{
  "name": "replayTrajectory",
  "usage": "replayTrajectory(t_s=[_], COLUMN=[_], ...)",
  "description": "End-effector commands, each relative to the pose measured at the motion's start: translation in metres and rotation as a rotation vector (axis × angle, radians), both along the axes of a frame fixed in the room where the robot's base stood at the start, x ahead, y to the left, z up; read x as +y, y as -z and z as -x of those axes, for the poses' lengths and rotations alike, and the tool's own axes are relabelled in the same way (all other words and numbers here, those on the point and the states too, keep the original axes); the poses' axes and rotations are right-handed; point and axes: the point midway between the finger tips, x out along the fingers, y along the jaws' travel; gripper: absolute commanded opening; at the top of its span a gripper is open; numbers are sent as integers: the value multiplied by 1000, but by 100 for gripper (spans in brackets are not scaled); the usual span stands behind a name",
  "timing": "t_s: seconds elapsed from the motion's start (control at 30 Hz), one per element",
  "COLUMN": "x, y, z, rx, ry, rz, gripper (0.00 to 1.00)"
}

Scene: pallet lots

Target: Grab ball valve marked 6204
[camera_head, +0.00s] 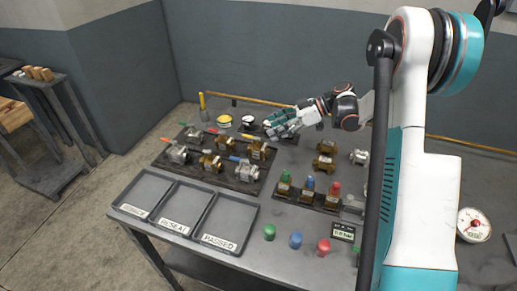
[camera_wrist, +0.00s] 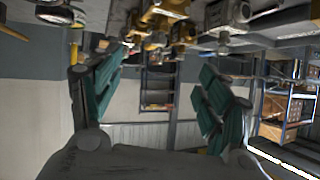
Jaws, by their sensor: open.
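Several ball valves stand on a dark board (camera_head: 234,175) on the table, some silver, some brass. A silver valve (camera_head: 178,153) with an orange handle is at the left, a brass valve (camera_head: 210,162) in the middle, and a silver valve (camera_head: 246,171) at the front right. I cannot read the number 6204 on any of them. My gripper (camera_head: 276,124) is above the back of the table, beyond the board, open and empty. In the wrist view its teal fingers (camera_wrist: 160,100) are spread apart, with brass and silver valves (camera_wrist: 170,22) at the top of the picture.
Three grey trays with labels, one reading PASSED (camera_head: 222,222), lie along the front left. Brass parts with green, blue and red caps (camera_head: 308,190) stand at the right. Loose caps (camera_head: 296,240) and a small display (camera_head: 344,232) are near the front edge. A gauge (camera_head: 474,225) is far right.

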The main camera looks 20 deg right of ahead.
Motion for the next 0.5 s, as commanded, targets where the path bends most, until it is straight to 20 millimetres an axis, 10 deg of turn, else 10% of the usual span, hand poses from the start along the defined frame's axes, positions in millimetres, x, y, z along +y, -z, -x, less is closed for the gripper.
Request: replayTrajectory(t_s=[0.27,0.5], x=[-27,0], y=[34,49], z=[0,-6], rx=[-137,-150], ry=[-89,-100], rz=[-63,-68], gripper=[70,70])
